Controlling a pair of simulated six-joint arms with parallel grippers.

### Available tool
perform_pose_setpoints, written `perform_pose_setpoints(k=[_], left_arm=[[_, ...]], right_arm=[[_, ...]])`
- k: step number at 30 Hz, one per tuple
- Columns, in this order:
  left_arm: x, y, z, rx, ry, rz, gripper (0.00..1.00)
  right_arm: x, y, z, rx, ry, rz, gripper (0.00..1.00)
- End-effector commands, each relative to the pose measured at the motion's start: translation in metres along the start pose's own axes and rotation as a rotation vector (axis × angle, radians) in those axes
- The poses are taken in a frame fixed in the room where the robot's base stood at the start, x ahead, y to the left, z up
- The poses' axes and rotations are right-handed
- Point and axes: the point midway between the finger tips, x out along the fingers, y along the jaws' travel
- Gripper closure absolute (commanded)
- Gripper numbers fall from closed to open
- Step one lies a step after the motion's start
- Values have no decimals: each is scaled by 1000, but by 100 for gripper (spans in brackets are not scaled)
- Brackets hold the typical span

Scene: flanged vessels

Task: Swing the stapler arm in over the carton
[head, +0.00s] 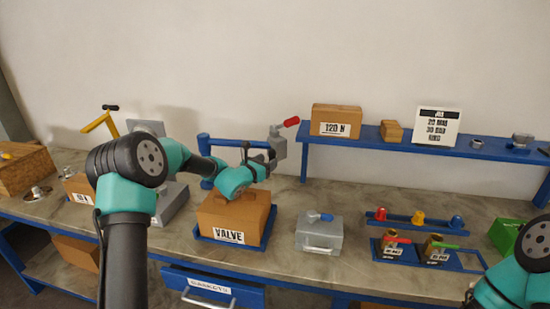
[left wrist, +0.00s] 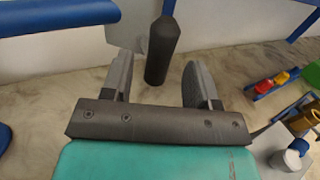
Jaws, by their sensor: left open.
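The stapler arm is a blue bar (head: 240,143) reaching right from a blue post (head: 206,160), with a grey head (head: 278,145) and a red lever (head: 291,122) at its end. The carton, a brown box marked VALVE (head: 235,218), stands in front of and below the bar. My left gripper (head: 264,163) is above the carton, close to the stapler head. In the left wrist view it is open (left wrist: 158,68), with a black handle (left wrist: 161,50) between or just beyond its fingers. I cannot tell whether they touch. My right gripper is out of view.
The carton sits in a blue tray (head: 204,238). A grey box with a handle (head: 319,235) stands to its right, then a blue rack (head: 455,264) with valves. A blue raised shelf (head: 365,138) runs behind. Some bench between the carton and grey box is clear.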

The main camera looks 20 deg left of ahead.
Motion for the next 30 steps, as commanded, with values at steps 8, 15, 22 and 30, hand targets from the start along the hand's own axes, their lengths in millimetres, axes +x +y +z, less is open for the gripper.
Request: perform_pose_setpoints(k=[8, 15, 22, 30], left_arm=[[42, 0, -1, 1, 0, -1, 46], [54, 0, 0, 1, 1, 0, 46], [55, 0, 0, 1, 1, 0, 46], [54, 0, 0, 0, 1, 0, 70]], right_arm=[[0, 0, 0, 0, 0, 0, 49], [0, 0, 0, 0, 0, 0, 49], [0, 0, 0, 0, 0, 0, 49], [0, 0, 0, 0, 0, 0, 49]])
